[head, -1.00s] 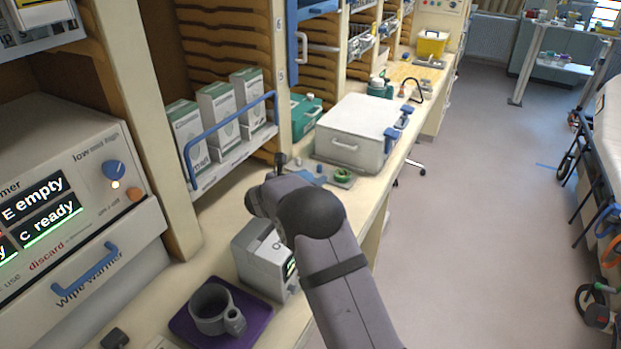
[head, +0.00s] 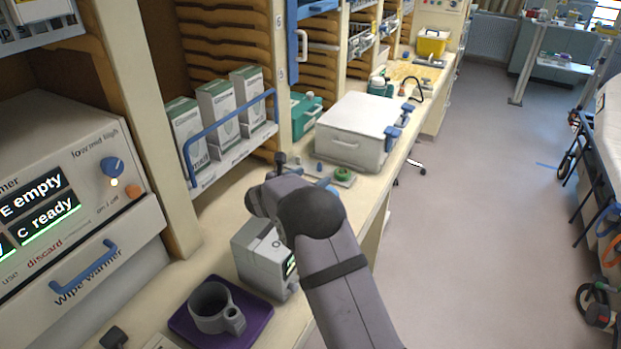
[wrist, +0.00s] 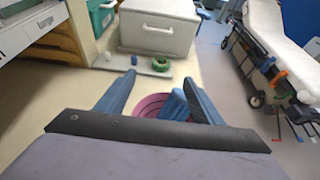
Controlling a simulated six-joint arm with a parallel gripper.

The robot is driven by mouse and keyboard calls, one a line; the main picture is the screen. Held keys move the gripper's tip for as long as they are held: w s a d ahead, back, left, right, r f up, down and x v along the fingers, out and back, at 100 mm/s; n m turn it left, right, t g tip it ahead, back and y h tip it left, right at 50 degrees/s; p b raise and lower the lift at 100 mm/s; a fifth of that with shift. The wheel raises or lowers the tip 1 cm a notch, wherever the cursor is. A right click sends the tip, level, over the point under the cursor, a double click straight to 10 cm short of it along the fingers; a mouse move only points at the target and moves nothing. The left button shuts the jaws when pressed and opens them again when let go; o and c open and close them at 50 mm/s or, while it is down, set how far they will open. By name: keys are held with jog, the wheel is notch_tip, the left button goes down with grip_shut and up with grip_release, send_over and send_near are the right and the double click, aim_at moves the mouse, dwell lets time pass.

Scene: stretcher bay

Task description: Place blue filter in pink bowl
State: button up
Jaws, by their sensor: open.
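My gripper (wrist: 159,76) is open in the wrist view, with its two blue fingers spread wide. Below and between them is the pink bowl (wrist: 149,107), partly hidden by the fingers and my wrist. A blue piece that looks like the blue filter (wrist: 175,105) is at the bowl, close to the right finger. It appears to be inside the rim and tilted; whether it touches the finger I cannot tell. In the head view my arm hides the bowl and the gripper's fingers.
A white lidded box (head: 358,130) stands behind, with a green ring (head: 343,174) on a small tray in front. A grey device (head: 262,255) and a grey mug (head: 212,308) on a purple mat (head: 262,318) are nearer. The counter's right edge drops to open floor.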

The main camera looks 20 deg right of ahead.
jog(key=r+b+v, duration=0.1)
jog(key=b+v, duration=0.2)
jog(key=v, duration=0.9)
jog(key=s+d+f+m+g+y, duration=0.2)
jog(key=s+d+f+m+g, duration=0.15)
jog(key=s+m, duration=0.4)
jog(key=s+d+f+m+g+y, duration=0.25)
jog(key=s+f+m, duration=0.2)
jog(key=s, duration=0.65)
jog(key=s+a+f+m+g+y, duration=0.1)
jog(key=s+a+f+m+y, duration=0.1)
jog(key=s+m, duration=0.5)
jog(key=s+a+f+m+g+y, duration=0.2)
jog(key=s+a+f+m+y, duration=0.1)
jog(key=s+m, duration=0.5)
jog(key=shift+s+a+f+g, duration=0.3)
jog(key=shift+s+a+f, duration=0.45)
jog(key=shift+s, duration=0.4)
